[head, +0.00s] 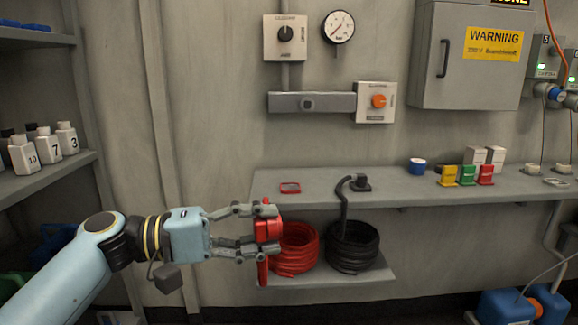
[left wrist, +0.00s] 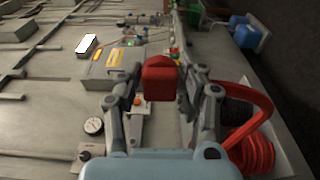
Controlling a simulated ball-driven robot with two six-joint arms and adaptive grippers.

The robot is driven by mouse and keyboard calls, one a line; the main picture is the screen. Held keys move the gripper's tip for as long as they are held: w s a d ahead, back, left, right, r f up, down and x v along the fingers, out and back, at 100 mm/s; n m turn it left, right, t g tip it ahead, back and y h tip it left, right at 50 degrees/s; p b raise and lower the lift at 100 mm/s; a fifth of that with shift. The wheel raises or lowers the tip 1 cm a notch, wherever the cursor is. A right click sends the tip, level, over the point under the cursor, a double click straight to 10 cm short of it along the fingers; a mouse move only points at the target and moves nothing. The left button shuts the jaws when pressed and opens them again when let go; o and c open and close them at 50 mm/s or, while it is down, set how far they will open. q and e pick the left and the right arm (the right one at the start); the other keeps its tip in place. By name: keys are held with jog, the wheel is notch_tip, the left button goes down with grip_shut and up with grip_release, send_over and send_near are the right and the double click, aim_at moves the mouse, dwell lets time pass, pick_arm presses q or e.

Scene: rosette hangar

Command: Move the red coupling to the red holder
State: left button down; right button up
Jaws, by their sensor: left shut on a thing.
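My left gripper (head: 266,229) is shut on the red coupling (head: 268,229), in front of the wall and just below the front edge of the shelf. In the left wrist view the coupling (left wrist: 160,78) sits between both fingers. A red hose hangs below the coupling in the head view and curves to a red coil (head: 296,250) on the lower shelf. A flat red square frame (head: 290,188), which looks like the red holder, lies on the upper shelf, above and slightly right of the coupling. My right gripper is not in view.
The upper shelf (head: 400,188) holds a black coupling in its seat (head: 361,184), a blue roll (head: 417,166) and yellow, green and red blocks (head: 486,175). A black hose coil (head: 352,247) sits on the lower shelf (head: 330,283). A wall bar (head: 312,103) is above.

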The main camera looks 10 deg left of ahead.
pick_arm(q)
jog(key=s+a+r+n+t+y, duration=0.6)
jog(key=a+r+n+t+y, duration=0.1)
jog(key=a+n+t+y, duration=0.1)
jog(key=shift+s+a+r+t, duration=0.3)
jog(key=shift+a+t, duration=0.35)
jog(key=shift+t, duration=0.05)
